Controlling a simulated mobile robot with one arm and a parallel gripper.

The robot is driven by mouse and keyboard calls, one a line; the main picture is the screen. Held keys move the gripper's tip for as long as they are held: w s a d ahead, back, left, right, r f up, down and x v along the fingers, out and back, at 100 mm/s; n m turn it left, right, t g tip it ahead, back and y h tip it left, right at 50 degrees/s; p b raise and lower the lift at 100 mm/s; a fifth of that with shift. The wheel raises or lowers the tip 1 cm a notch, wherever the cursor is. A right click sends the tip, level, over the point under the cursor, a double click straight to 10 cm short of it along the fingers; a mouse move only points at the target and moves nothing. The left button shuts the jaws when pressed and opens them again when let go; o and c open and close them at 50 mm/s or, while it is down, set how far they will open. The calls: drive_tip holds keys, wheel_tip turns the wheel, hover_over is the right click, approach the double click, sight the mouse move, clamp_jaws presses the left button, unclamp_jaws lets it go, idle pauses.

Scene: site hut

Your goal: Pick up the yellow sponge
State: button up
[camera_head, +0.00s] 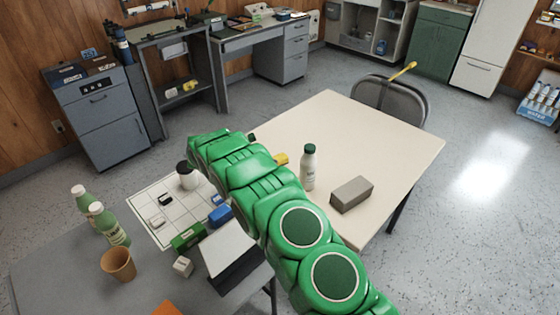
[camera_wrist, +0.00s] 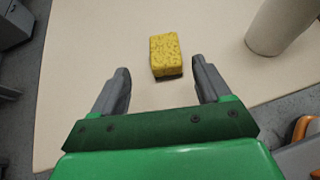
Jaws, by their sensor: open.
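The yellow sponge (camera_wrist: 165,54) is a small speckled block lying on the cream table. In the wrist view it sits ahead of my gripper (camera_wrist: 160,82), roughly centred between the two fingertips and just beyond them. The fingers are open and empty, with no contact on the sponge. In the head view only a small yellow part of the sponge (camera_head: 281,159) shows beside my green arm, which hides the rest. My gripper is mostly hidden behind the arm in that view.
On the cream table (camera_head: 400,150), a white bottle with a green cap (camera_head: 308,168) and a grey block (camera_head: 351,195) stand right of my arm. A grey table at left holds bottles, a brown cup (camera_head: 117,264) and small boxes. A chair (camera_head: 390,98) stands behind the cream table.

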sight(278, 157)
drive_tip(key=shift+s+d+x, duration=0.1)
drive_tip(key=shift+s+x, duration=0.05)
drive_tip(key=shift+x, duration=1.7)
drive_tip(key=shift+s+d+x, duration=0.1)
drive_tip(key=shift+x, duration=1.8)
drive_tip(key=shift+r, duration=0.1)
drive_tip(key=c, duration=1)
